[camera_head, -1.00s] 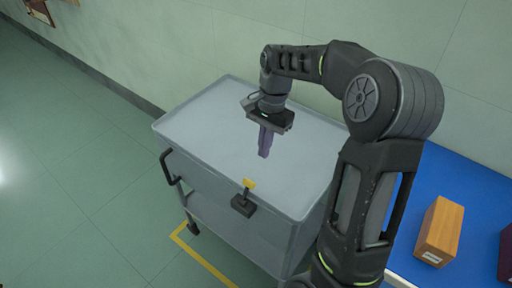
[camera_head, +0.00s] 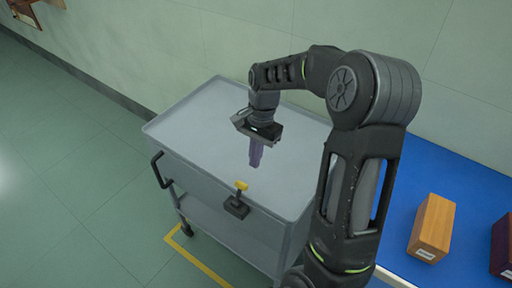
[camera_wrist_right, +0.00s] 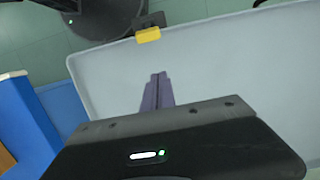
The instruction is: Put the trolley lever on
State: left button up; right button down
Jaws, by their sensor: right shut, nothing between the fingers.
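The grey trolley (camera_head: 190,115) stands against the wall. Its lever, with a yellow tip (camera_head: 241,185) on a dark base (camera_head: 236,207), is on the trolley's front side; the yellow tip also shows in the right wrist view (camera_wrist_right: 148,35). My right gripper (camera_head: 255,163) hangs over the trolley top, fingers pointing down, shut and empty, behind the lever and apart from it. Its purple-grey fingers (camera_wrist_right: 157,93) show in the right wrist view, together. My left gripper is not in view.
A black handle (camera_head: 160,170) is on the trolley's left front. A blue table (camera_head: 400,225) to the right carries an orange box (camera_head: 432,228) and a dark box (camera_head: 502,250). Yellow floor tape (camera_head: 200,262) runs by the trolley. The trolley top is otherwise clear.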

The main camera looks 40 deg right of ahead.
aim_at(239, 194)
jog(key=f, duration=0.3)
jog(key=shift+s+a+f, duration=0.15)
jog(key=shift+a+f, duration=0.2)
jog(key=a, duration=0.1)
jog(key=p, duration=0.1)
jog(key=a+r, duration=0.1)
jog(key=shift+s+a+p, duration=0.3)
jog(key=shift+s, duration=0.05)
jog(key=shift+s+a+r, duration=0.1)
jog(key=shift+a, duration=0.3)
